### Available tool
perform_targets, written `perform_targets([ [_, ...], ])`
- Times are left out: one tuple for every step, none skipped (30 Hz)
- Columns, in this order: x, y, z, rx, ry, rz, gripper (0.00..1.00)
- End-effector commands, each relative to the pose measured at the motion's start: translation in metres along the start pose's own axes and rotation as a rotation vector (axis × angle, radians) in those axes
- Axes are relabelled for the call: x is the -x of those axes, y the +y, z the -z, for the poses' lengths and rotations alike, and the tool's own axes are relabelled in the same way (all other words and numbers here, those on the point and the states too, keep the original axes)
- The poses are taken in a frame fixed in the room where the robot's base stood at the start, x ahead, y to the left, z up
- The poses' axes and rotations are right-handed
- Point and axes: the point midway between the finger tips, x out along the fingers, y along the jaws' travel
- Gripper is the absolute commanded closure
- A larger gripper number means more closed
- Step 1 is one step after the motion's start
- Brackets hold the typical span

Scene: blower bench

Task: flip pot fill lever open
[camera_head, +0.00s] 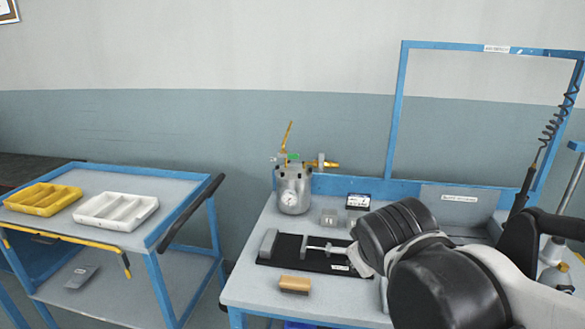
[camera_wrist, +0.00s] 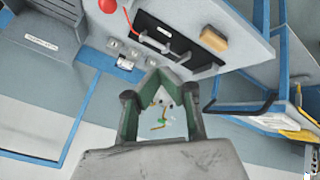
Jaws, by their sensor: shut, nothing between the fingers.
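The silver pot (camera_head: 293,190) with a round gauge stands upright at the back left of the bench. A thin yellow lever (camera_head: 288,136) rises steeply from its lid, leaning slightly right. A brass-yellow fitting (camera_head: 326,164) projects to the right, and a small green part sits on the lid. I cannot tell which part is the fill lever. In the wrist view, my gripper (camera_wrist: 164,70) is shut and empty, its fingertips meeting. The yellow and green lid parts (camera_wrist: 160,122) show through the gap between the finger bodies, apart from them. My arm hides the gripper in the head view.
The bench (camera_head: 258,300) carries a black mat (camera_head: 275,250) with a metal fixture and a tan block (camera_head: 294,284). A small box (camera_head: 358,201) stands right of the pot. A blue cart (camera_head: 185,185) with yellow and white trays stands left. Air above the pot is clear.

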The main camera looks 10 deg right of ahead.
Motion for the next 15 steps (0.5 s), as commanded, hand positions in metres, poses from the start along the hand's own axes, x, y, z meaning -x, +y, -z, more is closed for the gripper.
perform_targets([
  [-0.006, 0.006, 0.009, 0.048, 0.002, -0.026, 1.00],
  [-0.010, 0.010, 0.013, 0.079, 0.003, -0.043, 1.00],
  [-0.015, 0.015, 0.019, 0.121, 0.003, -0.066, 1.00],
  [-0.018, 0.018, 0.024, 0.151, 0.003, -0.083, 1.00],
  [-0.022, 0.022, 0.028, 0.184, 0.003, -0.101, 1.00],
  [-0.026, 0.027, 0.035, 0.224, 0.003, -0.125, 1.00],
  [-0.030, 0.030, 0.039, 0.257, 0.003, -0.142, 1.00],
  [-0.034, 0.034, 0.044, 0.287, 0.003, -0.159, 1.00],
  [-0.038, 0.038, 0.051, 0.329, 0.002, -0.182, 1.00],
  [-0.042, 0.041, 0.055, 0.360, 0.000, -0.199, 1.00],
  [-0.045, 0.044, 0.060, 0.392, -0.001, -0.217, 1.00],
  [-0.050, 0.048, 0.067, 0.433, -0.003, -0.240, 1.00],
  [-0.054, 0.050, 0.072, 0.465, -0.005, -0.257, 1.00],
  [-0.057, 0.052, 0.076, 0.496, -0.006, -0.274, 1.00],
  [-0.062, 0.056, 0.083, 0.538, -0.009, -0.297, 1.00],
])
